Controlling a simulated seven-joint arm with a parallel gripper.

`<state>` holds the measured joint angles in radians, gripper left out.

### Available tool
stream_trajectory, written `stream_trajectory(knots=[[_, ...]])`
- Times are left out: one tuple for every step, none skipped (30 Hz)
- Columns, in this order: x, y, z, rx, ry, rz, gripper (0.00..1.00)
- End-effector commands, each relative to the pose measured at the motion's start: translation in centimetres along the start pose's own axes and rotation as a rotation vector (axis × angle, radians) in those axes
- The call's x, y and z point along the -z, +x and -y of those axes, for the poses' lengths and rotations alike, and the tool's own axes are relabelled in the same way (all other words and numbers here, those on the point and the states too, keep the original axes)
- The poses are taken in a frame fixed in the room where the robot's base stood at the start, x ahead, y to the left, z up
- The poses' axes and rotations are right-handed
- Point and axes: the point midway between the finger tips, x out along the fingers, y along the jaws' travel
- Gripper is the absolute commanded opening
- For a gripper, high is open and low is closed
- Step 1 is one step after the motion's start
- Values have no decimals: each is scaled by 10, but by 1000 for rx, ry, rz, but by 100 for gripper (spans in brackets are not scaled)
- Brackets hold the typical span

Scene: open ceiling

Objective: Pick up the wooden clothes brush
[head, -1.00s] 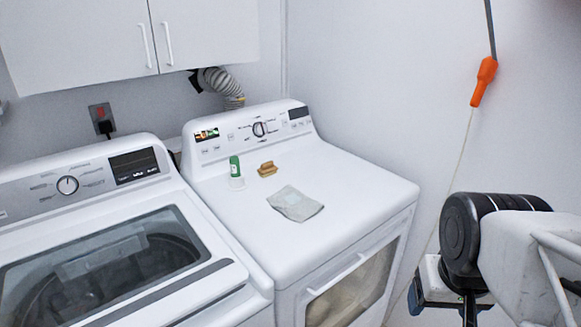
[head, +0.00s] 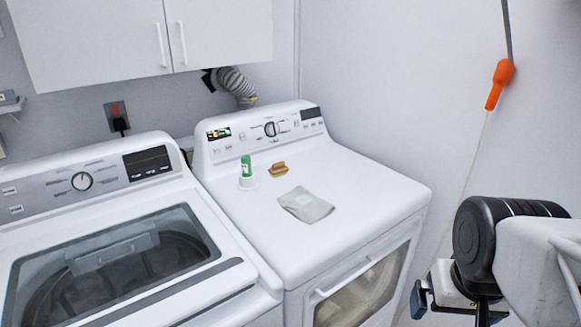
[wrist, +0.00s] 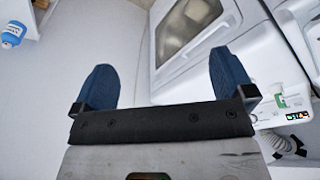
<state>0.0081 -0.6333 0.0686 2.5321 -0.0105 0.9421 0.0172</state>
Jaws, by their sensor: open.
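The wooden clothes brush (head: 278,169) is a small brown block with a paler lower part. It lies on top of the white dryer (head: 370,185), near the control panel. My gripper (head: 449,303) is at the lower right of the head view, beyond the dryer's right side and well away from the brush. In the wrist view, its two blue fingers (wrist: 165,82) are spread wide with nothing between them. I cannot make out the brush in the wrist view.
A green-and-white bottle (head: 246,172) stands just left of the brush. A folded grey cloth (head: 306,205) lies in front of it. A washer (head: 225,275) stands left of the dryer. White cabinets (head: 110,45) hang above, and an orange handle (head: 500,85) hangs at the right.

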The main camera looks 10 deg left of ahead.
Motion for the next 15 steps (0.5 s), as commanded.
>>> stream_trajectory(knots=[[1,0,0,0,-1,0,100],[1,0,0,0,-1,1,100],[3,-1,0,0,-3,1,100],[4,-1,1,1,-4,1,100],[6,-2,1,1,-6,2,100],[10,-3,2,1,-9,3,100],[13,-4,2,2,-12,3,100],[16,-5,3,2,-15,5,100],[21,-6,4,3,-21,8,100],[26,-7,5,3,-25,9,100],[31,-9,6,4,-31,10,100],[38,-11,7,5,-38,12,100],[44,-12,8,6,-45,15,100],[50,-14,10,6,-51,16,100],[59,-16,11,7,-60,18,100]])
